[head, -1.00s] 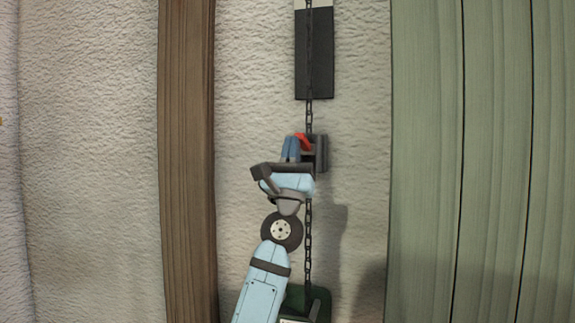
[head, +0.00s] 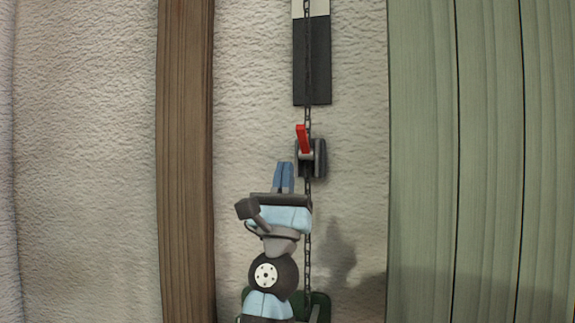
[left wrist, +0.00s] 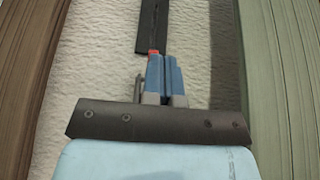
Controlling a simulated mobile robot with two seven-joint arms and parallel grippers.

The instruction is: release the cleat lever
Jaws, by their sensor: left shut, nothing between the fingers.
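The cleat (head: 319,157) is a dark fitting on the pale wall, with the chain (head: 308,240) running down through it. Its red lever (head: 302,138) points up, tilted slightly left, in the head view. My left gripper (head: 284,165) is shut and empty, just below and left of the cleat, apart from the lever. In the left wrist view the closed blue fingers (left wrist: 164,75) hide most of the cleat, and only a bit of the red lever (left wrist: 153,52) shows above them. My right gripper is not in view.
A dark panel with a white top (head: 311,62) is behind the chain above the cleat. A brown wooden post (head: 185,160) stands to the left and green boards (head: 480,160) to the right. A dark green object (head: 318,305) is at the bottom, partly hidden by my arm.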

